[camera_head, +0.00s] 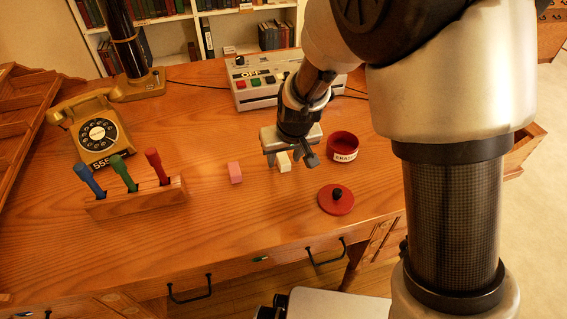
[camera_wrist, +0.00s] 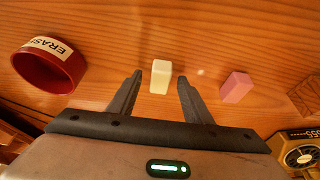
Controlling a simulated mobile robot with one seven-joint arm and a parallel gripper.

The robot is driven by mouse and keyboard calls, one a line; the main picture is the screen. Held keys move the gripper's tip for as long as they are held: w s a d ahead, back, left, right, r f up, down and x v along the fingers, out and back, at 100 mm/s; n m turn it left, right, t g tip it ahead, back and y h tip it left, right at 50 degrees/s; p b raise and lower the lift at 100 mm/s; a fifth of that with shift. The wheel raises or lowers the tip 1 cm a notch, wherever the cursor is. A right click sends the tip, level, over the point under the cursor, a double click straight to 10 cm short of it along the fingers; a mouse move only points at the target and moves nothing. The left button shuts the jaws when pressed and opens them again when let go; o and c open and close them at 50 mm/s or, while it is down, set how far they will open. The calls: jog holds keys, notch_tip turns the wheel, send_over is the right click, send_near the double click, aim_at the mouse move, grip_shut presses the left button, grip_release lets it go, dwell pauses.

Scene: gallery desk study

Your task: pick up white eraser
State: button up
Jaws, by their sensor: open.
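The white eraser (camera_head: 284,162) lies on the wooden desk, below my gripper in the head view. It also shows in the wrist view (camera_wrist: 160,77), just ahead of and between the two fingertips. My gripper (camera_head: 291,160) is open and points down over the eraser. In the wrist view my gripper (camera_wrist: 158,82) has a finger on each side of the eraser, with a gap on both sides and nothing held. I cannot tell how far the fingertips are above the desk.
A pink eraser (camera_head: 235,172) lies left of the white one. A red labelled bowl (camera_head: 343,147) stands to the right, its red lid (camera_head: 336,199) nearer the front. A wooden holder (camera_head: 137,199) with coloured handles, a telephone (camera_head: 97,131) and a grey button box (camera_head: 262,92) surround the area.

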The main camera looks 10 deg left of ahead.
aim_at(284, 160)
jog(key=c, duration=1.1)
notch_tip(284, 160, up, 10)
jog(key=p, duration=0.3)
jog(key=shift+c, duration=0.2)
